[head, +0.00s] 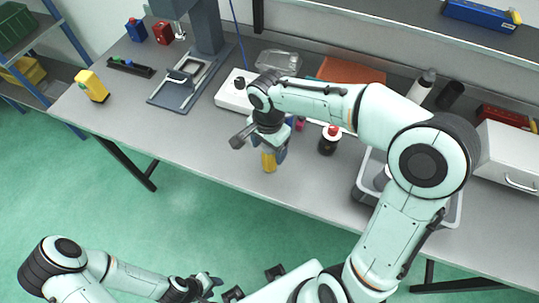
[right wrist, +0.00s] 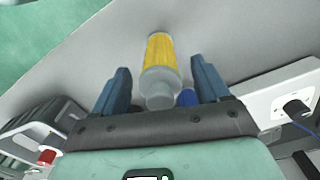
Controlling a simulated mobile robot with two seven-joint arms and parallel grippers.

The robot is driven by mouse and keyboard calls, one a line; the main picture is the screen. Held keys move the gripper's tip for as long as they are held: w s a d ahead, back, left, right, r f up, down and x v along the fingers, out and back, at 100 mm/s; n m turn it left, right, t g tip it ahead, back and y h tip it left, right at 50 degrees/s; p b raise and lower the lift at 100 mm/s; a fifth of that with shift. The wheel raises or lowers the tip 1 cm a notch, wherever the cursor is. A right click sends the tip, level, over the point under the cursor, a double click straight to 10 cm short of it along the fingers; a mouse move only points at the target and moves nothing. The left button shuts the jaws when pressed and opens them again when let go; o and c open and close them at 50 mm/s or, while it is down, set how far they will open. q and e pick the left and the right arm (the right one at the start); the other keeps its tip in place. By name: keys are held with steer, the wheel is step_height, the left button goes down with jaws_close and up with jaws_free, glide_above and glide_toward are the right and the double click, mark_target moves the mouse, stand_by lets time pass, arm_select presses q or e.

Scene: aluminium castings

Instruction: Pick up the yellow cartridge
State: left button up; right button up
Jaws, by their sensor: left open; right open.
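The yellow cartridge (head: 269,161) is on the grey bench near its front edge, partly hidden by my right gripper. In the right wrist view the cartridge (right wrist: 160,52) shows a yellow body with a grey end and grey knob towards me. My right gripper (head: 273,147) is open just over it. In the right wrist view the fingers (right wrist: 160,68) stand on either side of the cartridge's grey end, with gaps on both sides. My left gripper (head: 207,286) is open and empty, low in front of the bench, far from the cartridge.
A black bottle with a red top (head: 328,141) stands right of the cartridge. A white box with a black knob (head: 232,93) is behind it. A blue thing (right wrist: 187,97) shows beside the cartridge's knob. A grey bin (head: 366,178) stands further right. The bench's front left is clear.

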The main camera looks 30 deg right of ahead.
step_height(320, 180, down, 3)
steer(key=shift+r, duration=0.2)
steer(key=c, duration=1.2)
steer(key=shift+o, duration=0.2)
steer(key=shift+r, duration=0.15)
